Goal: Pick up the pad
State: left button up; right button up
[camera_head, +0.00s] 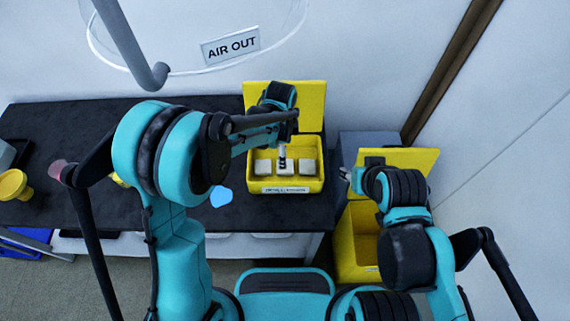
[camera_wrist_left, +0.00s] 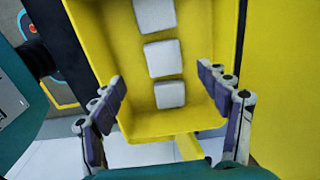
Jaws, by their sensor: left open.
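Three white square pads lie in a row in an open yellow box (camera_head: 290,190) on the black bench: a left pad (camera_head: 262,168), a middle pad (camera_head: 287,170) and a right pad (camera_head: 308,167). My left gripper (camera_head: 282,157) is over the box near the middle pad, partly hidden by its own arm. In the left wrist view the left gripper (camera_wrist_left: 161,78) is open, its fingers spread to either side of the row, with the nearest pad (camera_wrist_left: 169,94) between them. My right gripper (camera_head: 347,175) is right of the box, small and partly hidden.
The box's yellow lid (camera_head: 312,95) stands raised behind it. A second open yellow bin (camera_head: 358,245) stands lower at the right. A blue item (camera_head: 221,196) lies left of the box, and a yellow funnel-like cup (camera_head: 13,185) sits at the far left.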

pick_arm(q)
jog(key=shift+d+f, duration=0.2)
jog(key=shift+f, duration=0.25)
notch_tip(320, 180, down, 3)
jog(key=shift+w+r+b, duration=0.1)
jog(key=shift+r+b, duration=0.05)
jog(key=shift+b, duration=0.4)
jog(key=f, duration=0.1)
jog(key=f+b, duration=0.1)
jog(key=f, duration=0.1)
jog(key=f+b, duration=0.1)
jog(key=f, duration=0.1)
jog(key=shift+w+d, duration=0.25)
jog(key=shift+d, duration=0.05)
jog(key=shift+r, duration=0.1)
jog(key=c, duration=0.9)
